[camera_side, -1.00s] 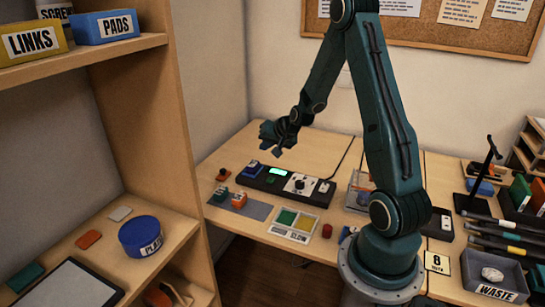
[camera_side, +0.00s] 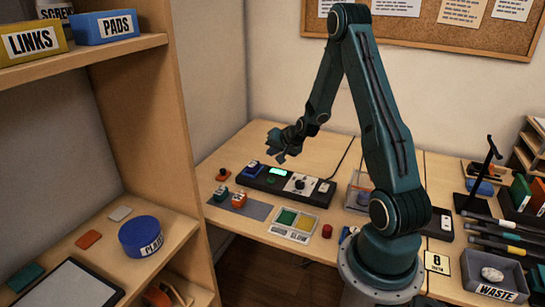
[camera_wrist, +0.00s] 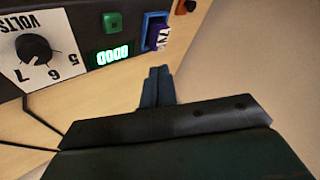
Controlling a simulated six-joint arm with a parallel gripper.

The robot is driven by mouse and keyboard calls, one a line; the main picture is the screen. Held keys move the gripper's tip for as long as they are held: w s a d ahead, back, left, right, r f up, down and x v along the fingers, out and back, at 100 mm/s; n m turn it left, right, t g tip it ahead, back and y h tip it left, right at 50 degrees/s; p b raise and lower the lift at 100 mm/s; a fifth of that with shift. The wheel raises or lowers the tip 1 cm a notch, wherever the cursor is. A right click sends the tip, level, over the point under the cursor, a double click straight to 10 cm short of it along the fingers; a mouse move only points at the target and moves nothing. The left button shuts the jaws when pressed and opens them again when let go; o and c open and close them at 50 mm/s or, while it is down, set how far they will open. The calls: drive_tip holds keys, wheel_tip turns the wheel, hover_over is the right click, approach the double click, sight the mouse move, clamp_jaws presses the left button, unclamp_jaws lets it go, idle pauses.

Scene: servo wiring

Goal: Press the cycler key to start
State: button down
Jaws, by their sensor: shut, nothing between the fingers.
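The cycler is a long black unit (camera_side: 312,196) on the table, with a lit green display (camera_side: 279,171). In the wrist view the display (camera_wrist: 112,55) reads 00.00. A small green square key (camera_wrist: 113,22) is beside it. A blue socket (camera_wrist: 155,29) holds a purple-blue part with a white label; it also shows in the side view (camera_side: 254,167). My gripper (camera_side: 279,157) is above the table behind the unit's display end. In the wrist view its fingers (camera_wrist: 157,76) are together and empty, apart from the key and pointing towards the display and socket.
A white VOLTS dial panel (camera_wrist: 36,48) is on the unit. In front lie a blue-grey mat (camera_side: 250,209) with teal and orange parts, a tray with green and yellow pads (camera_side: 293,222), and a red button (camera_side: 327,231). Bare table lies behind the unit.

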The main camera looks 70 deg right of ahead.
sight(273, 180)
drive_tip(key=shift+f, duration=4.15)
drive_tip(key=shift+f, duration=0.95)
drive_tip(key=shift+r, duration=0.15)
idle(0.3)
drive_tip(key=shift+r, duration=0.8)
drive_tip(key=shift+r, duration=2.5)
